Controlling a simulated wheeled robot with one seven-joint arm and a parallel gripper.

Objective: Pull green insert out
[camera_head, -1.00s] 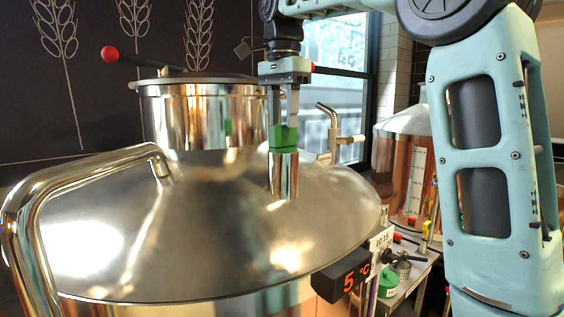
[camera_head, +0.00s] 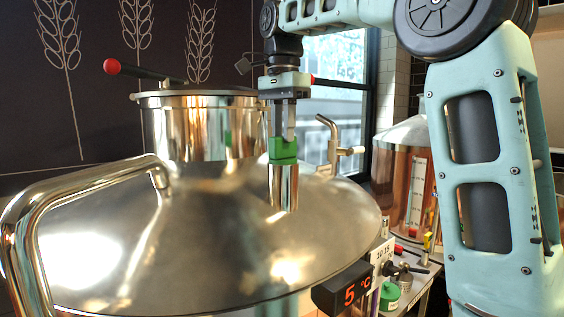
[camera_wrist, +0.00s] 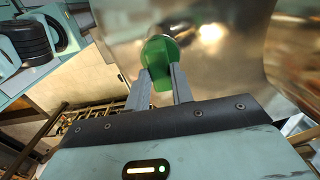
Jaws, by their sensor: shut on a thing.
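The green insert (camera_head: 283,149) sits at the top of a short upright metal tube (camera_head: 284,186) on the domed lid (camera_head: 200,235). It also shows in the wrist view (camera_wrist: 159,60), between the two grey fingers. My gripper (camera_head: 283,136) points straight down from above and is shut on the green insert. The lower part of the insert is hidden in the tube, and I cannot see how deep it goes.
A shiny curved pipe (camera_head: 85,180) arches over the lid at left. Behind stands a metal cylinder (camera_head: 195,125) with a red-knobbed lever (camera_head: 112,66). A small valve pipe (camera_head: 332,140) rises right of the tube. A display (camera_head: 343,289) reads 5 °C at the lid's edge.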

